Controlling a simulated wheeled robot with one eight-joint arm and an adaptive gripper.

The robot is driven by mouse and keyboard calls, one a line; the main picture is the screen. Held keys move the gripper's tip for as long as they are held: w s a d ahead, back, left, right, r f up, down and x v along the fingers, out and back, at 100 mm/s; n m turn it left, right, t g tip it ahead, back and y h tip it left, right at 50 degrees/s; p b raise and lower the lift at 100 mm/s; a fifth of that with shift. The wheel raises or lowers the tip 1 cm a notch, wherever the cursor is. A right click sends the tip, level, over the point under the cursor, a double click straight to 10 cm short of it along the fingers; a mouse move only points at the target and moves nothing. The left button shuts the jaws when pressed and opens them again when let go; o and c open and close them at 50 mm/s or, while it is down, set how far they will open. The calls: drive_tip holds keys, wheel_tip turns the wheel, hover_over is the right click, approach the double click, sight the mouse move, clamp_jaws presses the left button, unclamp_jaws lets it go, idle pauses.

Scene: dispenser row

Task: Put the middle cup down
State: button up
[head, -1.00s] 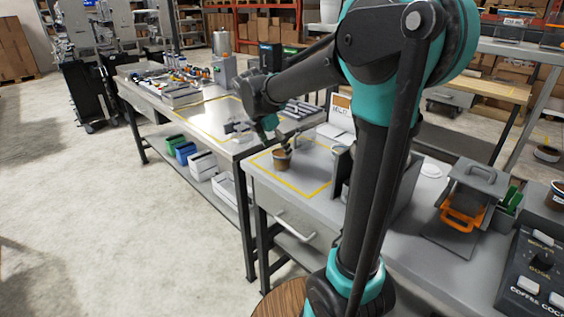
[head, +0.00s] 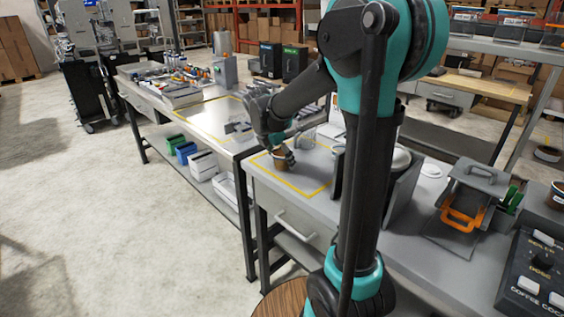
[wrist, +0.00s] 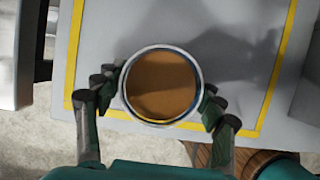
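A round cup (wrist: 160,86) with a pale rim and brown contents is upright between the fingers of my gripper (wrist: 158,100) in the wrist view. The fingers close against its left and right sides. In the head view the brown cup (head: 278,160) is over the yellow-outlined area (head: 307,197) of the grey worktop, partly hidden by my gripper (head: 282,156). The cup is at or just above the surface; I cannot tell whether its base touches.
A dark upright panel (head: 337,172) stands right of the yellow outline. Farther right are a grey stand with an orange handle (head: 462,219) and a button panel (head: 540,262). A metal bench (head: 205,112) adjoins at the left. The outlined area around the cup looks clear.

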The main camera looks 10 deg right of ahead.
drive_tip(key=c, duration=1)
drive_tip(key=shift+c, duration=0.2)
